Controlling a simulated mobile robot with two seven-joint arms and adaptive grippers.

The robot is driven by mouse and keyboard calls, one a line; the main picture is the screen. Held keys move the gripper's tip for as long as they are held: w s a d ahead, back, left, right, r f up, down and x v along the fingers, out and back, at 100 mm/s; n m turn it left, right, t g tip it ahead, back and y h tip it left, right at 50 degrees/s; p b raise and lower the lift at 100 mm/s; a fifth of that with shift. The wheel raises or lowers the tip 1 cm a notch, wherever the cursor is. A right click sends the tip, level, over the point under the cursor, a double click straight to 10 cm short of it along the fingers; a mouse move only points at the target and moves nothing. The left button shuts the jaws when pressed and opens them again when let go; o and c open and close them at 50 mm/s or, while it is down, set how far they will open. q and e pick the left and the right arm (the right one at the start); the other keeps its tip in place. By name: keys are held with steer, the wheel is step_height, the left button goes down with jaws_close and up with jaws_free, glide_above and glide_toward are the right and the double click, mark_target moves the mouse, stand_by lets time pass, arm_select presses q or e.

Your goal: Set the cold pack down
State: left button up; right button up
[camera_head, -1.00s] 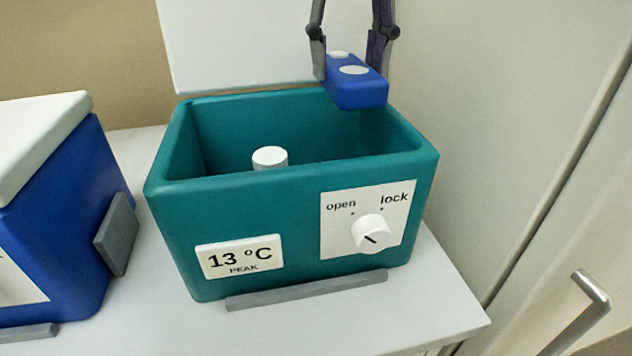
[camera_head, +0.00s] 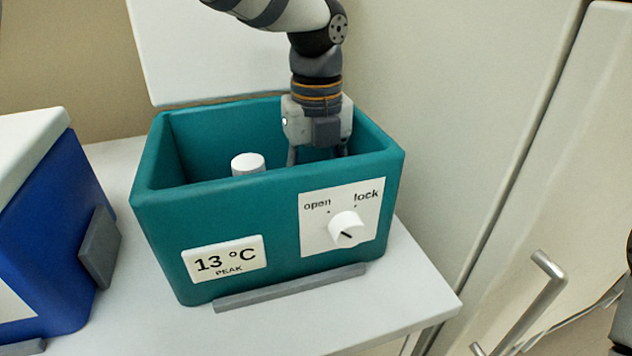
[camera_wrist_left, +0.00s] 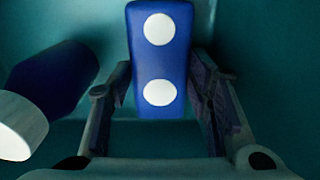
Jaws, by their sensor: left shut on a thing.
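The cold pack (camera_wrist_left: 160,60) is a blue block with two white dots, seen in the left wrist view between the fingers. My left gripper (camera_head: 317,155) reaches down inside the right rear part of the open teal box (camera_head: 165,190); it also shows in the left wrist view (camera_wrist_left: 160,85), shut on the pack. In the head view the pack and fingertips are hidden behind the box's front wall. I cannot tell whether the pack touches the floor of the box. My right gripper is not in view.
A white-capped container (camera_head: 248,163) stands in the box, left of my gripper; the left wrist view shows its blue body (camera_wrist_left: 55,80). The box front has a dial (camera_head: 346,228) and a 13 °C label (camera_head: 225,260). A blue box with a white lid (camera_head: 40,220) stands at left.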

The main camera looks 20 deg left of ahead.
arm_select(q)
steer(key=o, duration=1)
steer(key=shift+f, duration=0.1)
steer(key=shift+o, duration=0.2)
step_height(320, 180, up, 12)
steer(key=shift+b, duration=0.3)
